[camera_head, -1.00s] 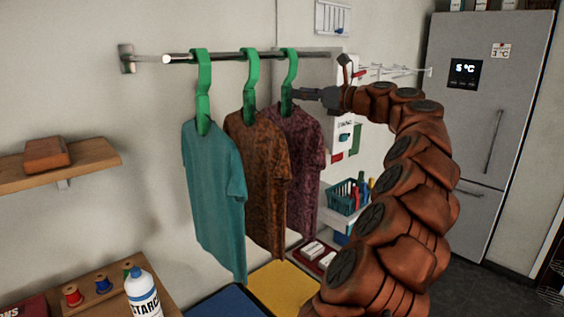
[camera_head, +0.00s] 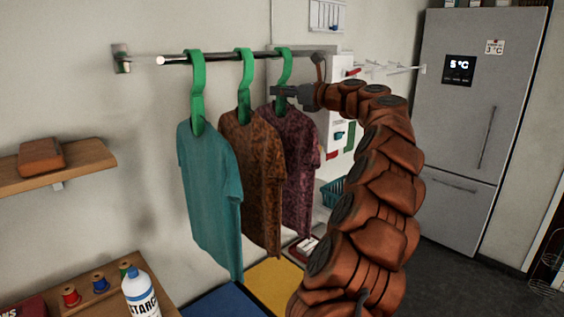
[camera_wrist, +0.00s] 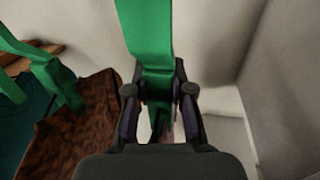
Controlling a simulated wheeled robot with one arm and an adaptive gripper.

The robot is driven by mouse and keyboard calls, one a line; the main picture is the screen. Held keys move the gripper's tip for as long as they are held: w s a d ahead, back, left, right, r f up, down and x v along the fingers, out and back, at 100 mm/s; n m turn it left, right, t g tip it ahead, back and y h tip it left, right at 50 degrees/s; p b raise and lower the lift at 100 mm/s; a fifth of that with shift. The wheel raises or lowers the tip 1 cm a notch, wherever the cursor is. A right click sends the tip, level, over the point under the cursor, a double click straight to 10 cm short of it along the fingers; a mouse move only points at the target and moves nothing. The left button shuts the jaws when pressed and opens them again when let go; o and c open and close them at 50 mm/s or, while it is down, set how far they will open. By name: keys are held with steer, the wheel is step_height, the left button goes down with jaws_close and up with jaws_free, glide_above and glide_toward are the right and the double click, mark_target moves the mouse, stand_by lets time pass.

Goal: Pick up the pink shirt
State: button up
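The pink shirt (camera_head: 293,170), a dark mottled pink, hangs from a green hanger (camera_head: 284,66) at the right of the row on the rail. My gripper (camera_head: 281,91) reaches in from the right at the lower part of this hanger, just above the shirt's collar. In the wrist view, my gripper's fingers (camera_wrist: 158,72) stand on either side of the green hanger (camera_wrist: 146,30), which passes between them. They look open, with the hanger close to both fingers. The shirt is mostly hidden behind the gripper there.
A brown shirt (camera_head: 250,180) and a teal shirt (camera_head: 208,195) hang to the left on the same rail (camera_head: 220,56). The brown shirt is close to my gripper in the wrist view. A white wall unit (camera_head: 341,100) and a fridge (camera_head: 470,130) stand to the right.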

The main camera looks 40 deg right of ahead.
jaws_close()
stand_by(0.6)
